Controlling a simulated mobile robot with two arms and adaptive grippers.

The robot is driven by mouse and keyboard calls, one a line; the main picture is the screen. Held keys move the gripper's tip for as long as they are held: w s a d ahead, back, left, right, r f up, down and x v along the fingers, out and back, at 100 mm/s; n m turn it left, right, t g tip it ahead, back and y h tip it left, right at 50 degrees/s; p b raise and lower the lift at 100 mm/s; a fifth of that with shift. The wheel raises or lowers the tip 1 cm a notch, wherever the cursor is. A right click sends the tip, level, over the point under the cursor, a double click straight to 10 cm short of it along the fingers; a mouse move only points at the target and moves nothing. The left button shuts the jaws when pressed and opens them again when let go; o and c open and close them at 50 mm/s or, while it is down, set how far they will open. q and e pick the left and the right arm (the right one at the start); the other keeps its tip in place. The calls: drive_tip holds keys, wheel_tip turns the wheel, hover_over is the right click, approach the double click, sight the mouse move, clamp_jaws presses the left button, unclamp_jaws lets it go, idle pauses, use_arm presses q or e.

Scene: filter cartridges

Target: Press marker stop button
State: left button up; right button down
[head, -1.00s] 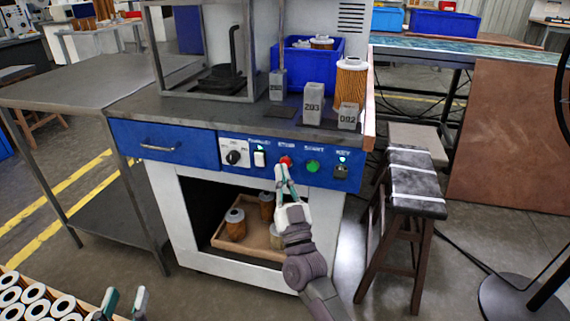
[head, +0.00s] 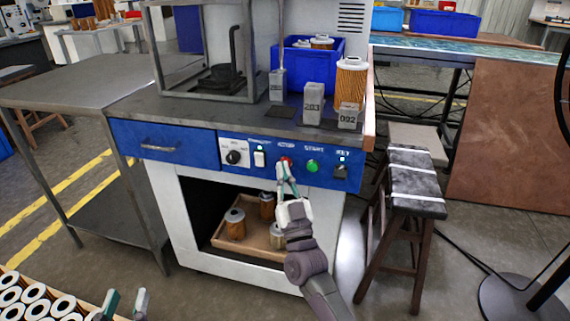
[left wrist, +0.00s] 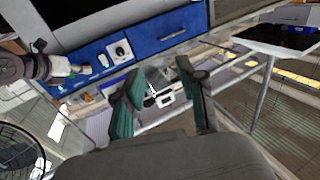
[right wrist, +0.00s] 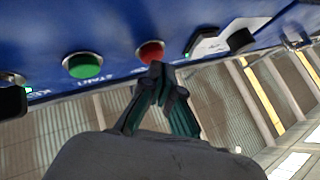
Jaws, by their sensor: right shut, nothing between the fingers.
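The red stop button (head: 288,161) sits on the blue front panel of the marker machine, under a blurred label. It shows as a red dome in the right wrist view (right wrist: 151,51). My right gripper (head: 281,166) is shut and empty, its tips just in front of and slightly below the red button. In the right wrist view the fingertips (right wrist: 158,68) overlap the button's lower edge; I cannot tell whether they touch it. My left gripper (head: 126,294) is open and empty, low at the left. It also shows open in the left wrist view (left wrist: 160,72).
A green button (head: 313,166) is right of the red one, with a key switch (head: 341,171) beyond. A white switch (head: 259,158) and a black knob (head: 234,157) are to the left. Below is an open bay with a cartridge tray (head: 262,247). A stool (head: 415,185) stands at the right.

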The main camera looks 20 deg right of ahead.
use_arm(q)
drive_tip(key=shift+r, duration=0.15)
use_arm(e)
drive_tip(key=shift+w+d, duration=0.15)
drive_tip(key=shift+w, duration=0.1)
idle(0.3)
use_arm(q)
drive_tip(key=shift+s+a+f+g+y+p, duration=0.15)
drive_tip(key=shift+f+g, duration=0.3)
drive_tip(key=shift+f, duration=0.25)
drive_tip(key=shift+s+a+f+g+y+p, duration=0.1)
drive_tip(key=shift+f+g+p, duration=0.1)
drive_tip(key=shift+f+g, duration=0.4)
drive_tip(key=shift+s+a+f+g+y+p, duration=0.15)
drive_tip(key=shift+f+g, duration=0.1)
drive_tip(key=shift+f, duration=0.6)
use_arm(e)
drive_tip(key=shift+s+a, duration=0.45)
drive_tip(key=shift+s, duration=0.2)
